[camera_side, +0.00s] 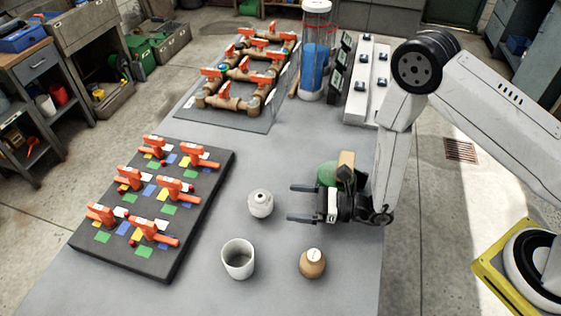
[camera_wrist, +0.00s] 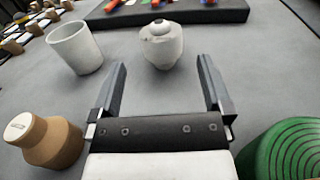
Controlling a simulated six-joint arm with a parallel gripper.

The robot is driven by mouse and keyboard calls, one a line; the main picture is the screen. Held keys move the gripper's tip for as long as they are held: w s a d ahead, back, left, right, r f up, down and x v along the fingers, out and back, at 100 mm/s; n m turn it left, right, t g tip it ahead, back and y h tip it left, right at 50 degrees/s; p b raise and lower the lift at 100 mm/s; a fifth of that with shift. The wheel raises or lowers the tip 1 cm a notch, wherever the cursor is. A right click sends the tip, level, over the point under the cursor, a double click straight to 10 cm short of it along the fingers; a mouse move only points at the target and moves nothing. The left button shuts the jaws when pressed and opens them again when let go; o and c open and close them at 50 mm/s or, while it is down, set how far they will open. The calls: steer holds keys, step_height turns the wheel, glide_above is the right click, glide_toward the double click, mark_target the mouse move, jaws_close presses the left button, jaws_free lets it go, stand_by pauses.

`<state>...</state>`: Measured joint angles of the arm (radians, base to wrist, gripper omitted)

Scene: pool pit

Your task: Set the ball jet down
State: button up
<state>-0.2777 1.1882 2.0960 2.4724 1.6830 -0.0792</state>
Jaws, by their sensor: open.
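The ball jet, which I take to be the small white rounded fitting with a hole in its top (camera_side: 260,204), stands upright on the grey table (camera_side: 215,275). In the wrist view the ball jet (camera_wrist: 162,45) is straight ahead, just beyond and between the fingertips. My gripper (camera_side: 290,203) is open and empty, low over the table to the right of the ball jet in the side view, its fingers pointing at it. In the wrist view my gripper (camera_wrist: 161,66) has its two fingers spread wide with bare table between them. They look apart from the ball jet.
A white cup (camera_side: 238,260) and a brown bottle-shaped piece with a white top (camera_side: 312,264) stand nearby. A green ribbed round piece (camera_wrist: 287,152) is close beside my gripper. A dark board with orange valves (camera_side: 170,260) lies left. Pipework (camera_side: 232,103) stands at the back.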

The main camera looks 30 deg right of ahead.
steer(key=shift+v, duration=1.6)
steer(key=shift+a+r, duration=0.1)
steer(key=shift+s+a+r+n+g+y, duration=0.25)
steer(key=shift+a+r+n+g+y, duration=0.15)
steer(key=shift+n+g, duration=0.25)
steer(key=s+d+r+n+g+h, duration=0.1)
steer(key=s+r+n+g+h, duration=0.15)
steer(key=s+n+g, duration=0.35)
steer(key=s+d+r+n+g+h, duration=0.2)
steer(key=s+r+n+g, duration=0.1)
steer(key=s+n+g, duration=0.3)
steer(key=w+d+r+n+t+h, duration=0.2)
steer(key=d+n+h, duration=0.3)
steer(key=d, duration=0.3)
steer(key=w+d+r+n+t+h, duration=0.3)
steer(key=d+n+h, duration=0.3)
steer(key=d, duration=0.3)
steer(key=shift+d+r+n, duration=0.25)
steer(key=shift+r+n, duration=0.3)
